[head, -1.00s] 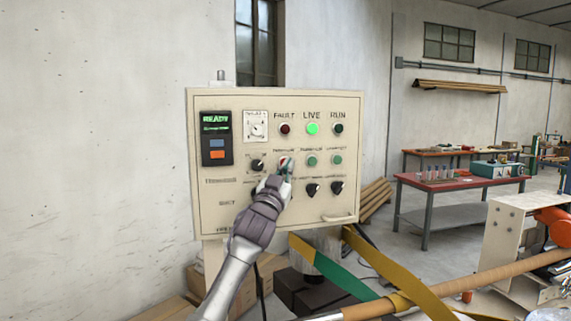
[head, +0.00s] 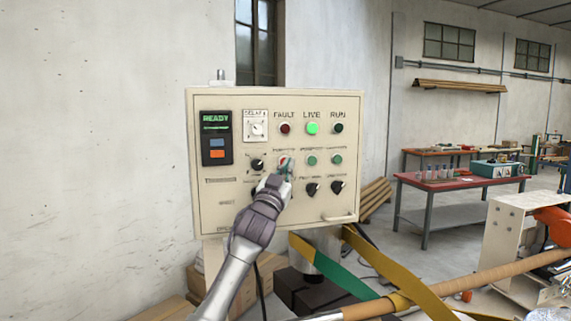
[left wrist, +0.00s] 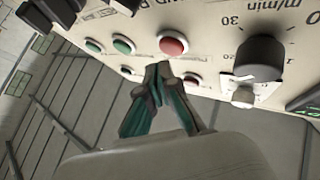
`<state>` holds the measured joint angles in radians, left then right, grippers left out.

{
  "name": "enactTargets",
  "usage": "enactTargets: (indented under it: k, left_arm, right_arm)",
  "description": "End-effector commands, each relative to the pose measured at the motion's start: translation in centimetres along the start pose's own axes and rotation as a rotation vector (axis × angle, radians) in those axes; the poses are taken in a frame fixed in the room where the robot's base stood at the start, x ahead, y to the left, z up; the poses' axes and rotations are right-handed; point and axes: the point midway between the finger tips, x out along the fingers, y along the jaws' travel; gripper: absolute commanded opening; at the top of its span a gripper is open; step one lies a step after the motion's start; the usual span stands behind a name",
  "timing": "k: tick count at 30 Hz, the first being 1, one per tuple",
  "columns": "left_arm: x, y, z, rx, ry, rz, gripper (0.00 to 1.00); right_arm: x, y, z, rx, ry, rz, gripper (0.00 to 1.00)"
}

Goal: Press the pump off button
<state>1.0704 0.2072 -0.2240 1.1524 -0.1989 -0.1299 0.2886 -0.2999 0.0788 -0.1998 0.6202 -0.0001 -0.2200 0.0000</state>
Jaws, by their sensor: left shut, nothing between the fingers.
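The cream control panel (head: 270,217) carries a red button (head: 284,160) in its middle row, below the FAULT lamp. My left gripper (head: 287,170) is shut and empty, with its tips right at the red button and partly covering it. In the left wrist view the round red button (left wrist: 172,43) shows just past the closed fingertips (left wrist: 158,70). I cannot tell whether the tips touch it. The labels around the button are too small or hidden to read. My right gripper is not in view.
Two green buttons (head: 311,160) (head: 337,160) sit right of the red one. A black knob (head: 257,165) is to its left, and more black knobs (head: 312,189) are below. The LIVE lamp (head: 312,128) glows green. Yellow and green bands (head: 330,268) cross below the panel.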

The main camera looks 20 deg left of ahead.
Motion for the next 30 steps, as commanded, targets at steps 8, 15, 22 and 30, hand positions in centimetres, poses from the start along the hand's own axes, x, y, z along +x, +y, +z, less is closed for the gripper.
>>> enactTargets:
  k: [8, 15, 22, 30]
  left_arm:
    - [0.26, -0.18, 0.09, 0.0, -0.001, 0.0, 0.0]
    - [0.61, -0.44, 0.41, 0.001, -0.001, 0.0, 0.0]
    - [0.6, -0.43, 0.39, 0.0, 0.0, 0.0, 0.0]
    - [0.77, -0.54, 0.46, 0.0, 0.0, 0.0, 0.0]
  right_arm:
    - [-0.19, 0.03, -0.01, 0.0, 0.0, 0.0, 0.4]
    - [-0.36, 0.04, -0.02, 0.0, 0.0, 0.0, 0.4]
    - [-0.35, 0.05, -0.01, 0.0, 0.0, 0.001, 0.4]
    - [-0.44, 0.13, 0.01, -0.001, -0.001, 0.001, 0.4]
